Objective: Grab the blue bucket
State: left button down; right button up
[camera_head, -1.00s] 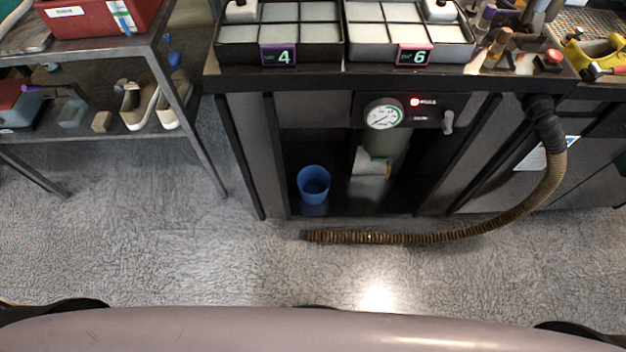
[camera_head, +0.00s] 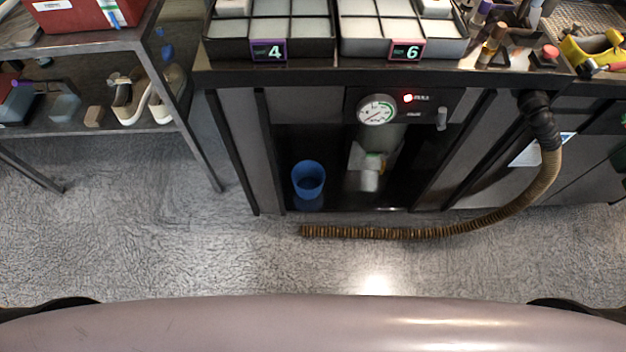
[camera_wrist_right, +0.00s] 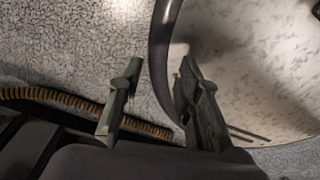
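The blue bucket (camera_head: 308,180) stands upright in the dark open bay under the workbench, near the bay's left side. Its open top faces up. Neither gripper shows in the head view, and the bucket does not show in the right wrist view. My right gripper (camera_wrist_right: 160,78) shows in the right wrist view with its two fingers apart and nothing between them. It is well away from the bucket. My left gripper is not in any view.
A ribbed brown hose (camera_head: 400,233) lies on the floor in front of the bay and rises to the bench. A white-and-green bottle (camera_head: 371,172) stands right of the bucket. A metal shelf (camera_head: 95,45) with shoes is at left.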

aim_at(308, 177)
jog(key=i+l+u, duration=0.2)
jog(key=l, duration=0.2)
jog(key=i+l+u, duration=0.15)
jog(key=l, duration=0.2)
jog(key=l+u, duration=0.2)
jog(key=l, duration=0.2)
